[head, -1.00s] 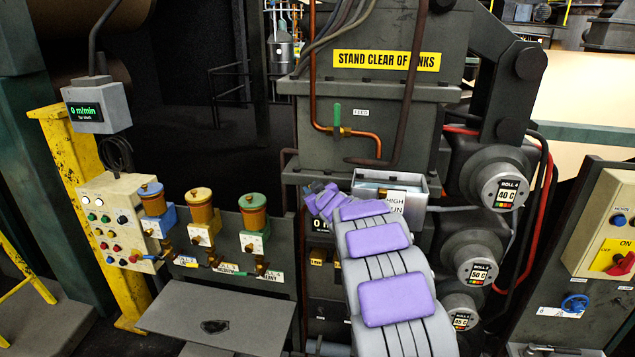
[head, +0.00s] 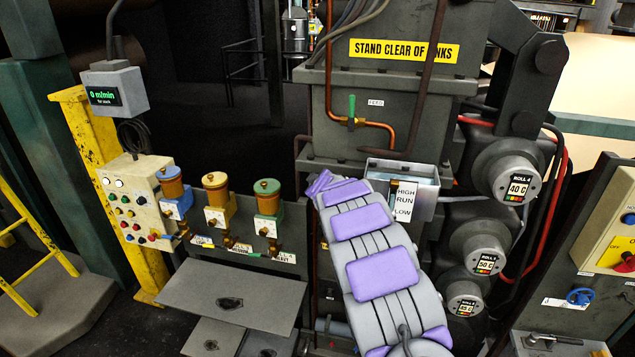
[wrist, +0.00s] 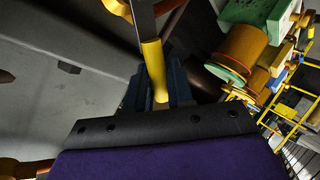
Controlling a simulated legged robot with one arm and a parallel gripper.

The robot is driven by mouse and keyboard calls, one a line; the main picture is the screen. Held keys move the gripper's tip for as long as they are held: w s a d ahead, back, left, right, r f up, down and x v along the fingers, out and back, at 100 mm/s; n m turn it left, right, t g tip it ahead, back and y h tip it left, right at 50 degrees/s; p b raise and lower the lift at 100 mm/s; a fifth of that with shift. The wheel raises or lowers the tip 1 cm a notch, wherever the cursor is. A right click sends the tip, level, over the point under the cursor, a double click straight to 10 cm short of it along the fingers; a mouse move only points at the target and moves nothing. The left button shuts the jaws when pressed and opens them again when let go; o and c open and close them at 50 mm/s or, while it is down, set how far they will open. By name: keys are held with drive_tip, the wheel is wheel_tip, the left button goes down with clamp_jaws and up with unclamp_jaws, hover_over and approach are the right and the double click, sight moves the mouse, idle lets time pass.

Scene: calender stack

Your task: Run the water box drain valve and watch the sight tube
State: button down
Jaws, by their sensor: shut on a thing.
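The water box (head: 378,168) is an open-topped steel box at mid-height in the head view. A white plate reading HIGH, RUN, LOW (head: 403,200) is on its front. I cannot make out a sight tube or a level beside it. My arm, grey with purple pads, stands in front and hides what is below. In the wrist view, my gripper (wrist: 160,92) is shut on a yellow lever handle (wrist: 154,66), which continues into a flat metal bar (wrist: 143,18). The gripper and this lever are hidden in the head view. I see no water flowing.
A green-handled FEED valve (head: 351,108) sits on a copper pipe above the water box. Several oiler cups (head: 216,190) and a button panel (head: 132,205) stand left. Rolls with temperature tags (head: 517,187) and hoses are on the right. A low plate (head: 230,295) lies front left.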

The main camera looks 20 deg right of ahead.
drive_tip(key=shift+f, duration=0.15)
drive_tip(key=c, duration=1.1)
unclamp_jaws()
drive_tip(key=v, duration=1.7)
drive_tip(key=shift+s, duration=0.15)
idle(4.5)
